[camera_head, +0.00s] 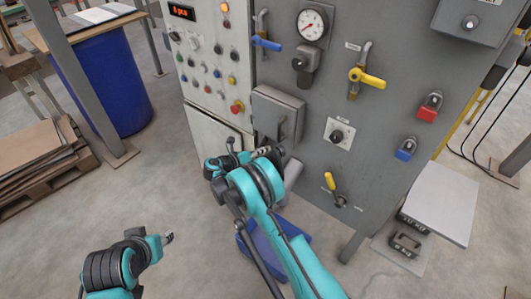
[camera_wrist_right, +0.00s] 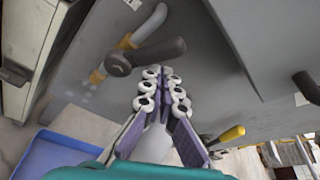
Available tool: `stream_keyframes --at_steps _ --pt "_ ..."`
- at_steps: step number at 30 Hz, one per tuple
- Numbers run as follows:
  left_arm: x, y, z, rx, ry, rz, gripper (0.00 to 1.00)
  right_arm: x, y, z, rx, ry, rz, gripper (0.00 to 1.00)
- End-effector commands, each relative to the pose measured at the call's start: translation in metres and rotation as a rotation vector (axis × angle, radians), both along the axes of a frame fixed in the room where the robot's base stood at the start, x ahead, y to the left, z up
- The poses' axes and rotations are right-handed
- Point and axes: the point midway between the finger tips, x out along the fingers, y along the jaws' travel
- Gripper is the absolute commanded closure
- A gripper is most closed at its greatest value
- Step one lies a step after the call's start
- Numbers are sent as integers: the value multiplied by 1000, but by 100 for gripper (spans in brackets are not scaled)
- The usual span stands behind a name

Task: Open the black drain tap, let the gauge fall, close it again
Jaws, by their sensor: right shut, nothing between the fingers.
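The black drain tap (camera_wrist_right: 150,54) shows in the right wrist view as a dark lever on a curved pipe with a yellow section, against the grey panel. In the head view I cannot make it out behind my right arm. My right gripper (camera_wrist_right: 166,84) is shut and empty, its fingertips just below the lever in the wrist picture; I cannot tell if they touch. In the head view the right gripper (camera_head: 264,151) is by the lower cabinet. The round gauge (camera_head: 311,25) has a red needle; its reading is too small to tell. My left gripper (camera_head: 168,238) is low over the floor, its fingers unclear.
A blue-handled valve (camera_head: 266,43) and yellow-handled valve (camera_head: 367,78) are higher on the panel. A small yellow lever (camera_head: 330,181) is lower right. A blue bin (camera_head: 294,239) stands on the floor below; a grey box (camera_head: 278,112) juts out above my right gripper.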

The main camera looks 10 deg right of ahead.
Motion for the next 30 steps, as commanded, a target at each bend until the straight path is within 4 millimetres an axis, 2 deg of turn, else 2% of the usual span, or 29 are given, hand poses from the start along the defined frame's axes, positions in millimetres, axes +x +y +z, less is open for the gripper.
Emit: stream_keyframes --at_steps 5,30 --pt "0 0 0 0 0 0 60 5 4 6 -82 103 1 100" --pt "0 0 0 0 0 0 60 13 10 16 -80 94 7 100"
